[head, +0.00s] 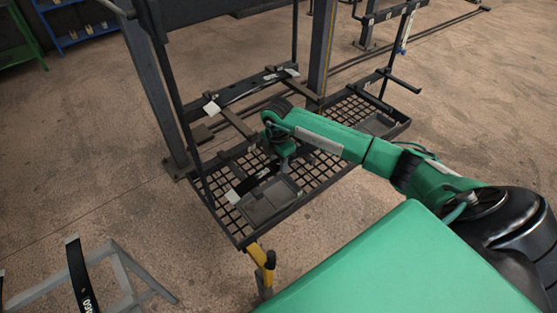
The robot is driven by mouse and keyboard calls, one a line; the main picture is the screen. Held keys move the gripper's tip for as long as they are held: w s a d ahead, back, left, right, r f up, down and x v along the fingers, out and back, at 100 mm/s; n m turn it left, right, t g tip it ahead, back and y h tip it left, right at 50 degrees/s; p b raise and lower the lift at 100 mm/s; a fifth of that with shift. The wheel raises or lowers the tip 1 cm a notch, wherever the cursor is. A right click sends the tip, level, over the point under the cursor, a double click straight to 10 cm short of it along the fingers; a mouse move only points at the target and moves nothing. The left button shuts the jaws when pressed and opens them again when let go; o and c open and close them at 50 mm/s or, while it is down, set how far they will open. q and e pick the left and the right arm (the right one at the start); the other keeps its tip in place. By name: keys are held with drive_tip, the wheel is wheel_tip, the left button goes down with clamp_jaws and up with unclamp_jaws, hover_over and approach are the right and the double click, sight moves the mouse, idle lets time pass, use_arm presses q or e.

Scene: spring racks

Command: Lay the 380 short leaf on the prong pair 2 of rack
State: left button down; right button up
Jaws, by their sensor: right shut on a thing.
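The rack (174,95) is a dark frame with a mesh lower shelf and prongs sticking out. My right gripper (284,166) is low over the left part of the mesh shelf. It is shut on a short dark leaf (250,182) with a pale label near its left end; the label is too small to read, and the gripper hides part of the leaf. The leaf is near a flat grey plate on the shelf. A lower prong pair (238,122) sticks out behind the gripper, with a dark leaf with pale ends (246,92) across it. Prong numbers are not readable. My left gripper is out of view.
A grey trestle (121,273) at the lower left bears another dark leaf (77,272) with white markings. A yellow fitting (262,257) stands at the shelf's front corner. Further prongs (404,83) are at the right. The floor left of the rack is clear.

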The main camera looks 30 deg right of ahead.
idle(0.4)
drive_tip(key=o, duration=1.2)
drive_tip(key=shift+f, duration=0.15)
